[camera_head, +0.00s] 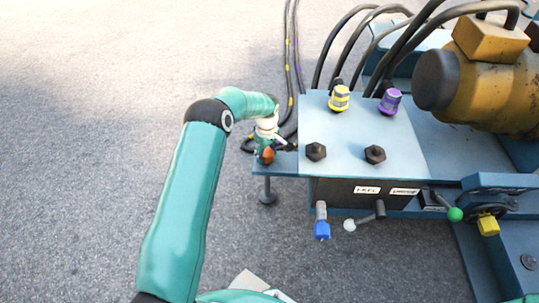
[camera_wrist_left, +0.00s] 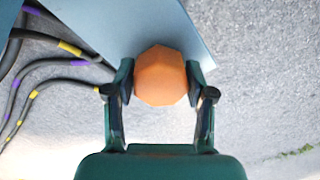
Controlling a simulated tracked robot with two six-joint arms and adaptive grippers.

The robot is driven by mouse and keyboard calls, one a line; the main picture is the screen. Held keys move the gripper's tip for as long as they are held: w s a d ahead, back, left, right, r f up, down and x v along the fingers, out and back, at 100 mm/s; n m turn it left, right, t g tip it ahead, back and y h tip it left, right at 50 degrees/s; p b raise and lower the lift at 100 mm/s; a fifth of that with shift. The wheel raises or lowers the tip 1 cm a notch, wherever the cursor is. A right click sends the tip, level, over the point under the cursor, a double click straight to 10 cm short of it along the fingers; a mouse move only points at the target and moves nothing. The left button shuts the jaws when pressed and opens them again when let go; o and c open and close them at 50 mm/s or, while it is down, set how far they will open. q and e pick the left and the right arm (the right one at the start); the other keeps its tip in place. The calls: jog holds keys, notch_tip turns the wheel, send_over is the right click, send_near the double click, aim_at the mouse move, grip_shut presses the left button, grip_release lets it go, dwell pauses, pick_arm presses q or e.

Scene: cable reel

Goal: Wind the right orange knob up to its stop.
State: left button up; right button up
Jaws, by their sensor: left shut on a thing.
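An orange knob (camera_wrist_left: 161,76) with a faceted top sits between the fingers of my left gripper (camera_wrist_left: 160,90) in the left wrist view, at the edge of a blue plate (camera_wrist_left: 118,22). The left gripper is shut on it, one finger on each side. In the head view the knob (camera_head: 268,155) shows at the left end of the blue frame, partly covered by my left gripper (camera_head: 267,148). No second orange knob shows. My right gripper is not in view.
A light blue box (camera_head: 350,120) stands right of the left gripper, with yellow (camera_head: 340,98) and purple (camera_head: 389,101) connectors on top. Black cables (camera_head: 290,60) run behind. A blue-tipped lever (camera_head: 322,228) and a green-tipped lever (camera_head: 454,214) stick out in front. Pavement at left is clear.

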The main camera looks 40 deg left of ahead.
aim_at(268, 152)
pick_arm(q)
jog(key=shift+w+d+f, duration=0.1)
jog(key=shift+d, duration=0.2)
jog(key=o, duration=1.1)
jog(key=shift+a, duration=0.15)
notch_tip(268, 152, up, 12)
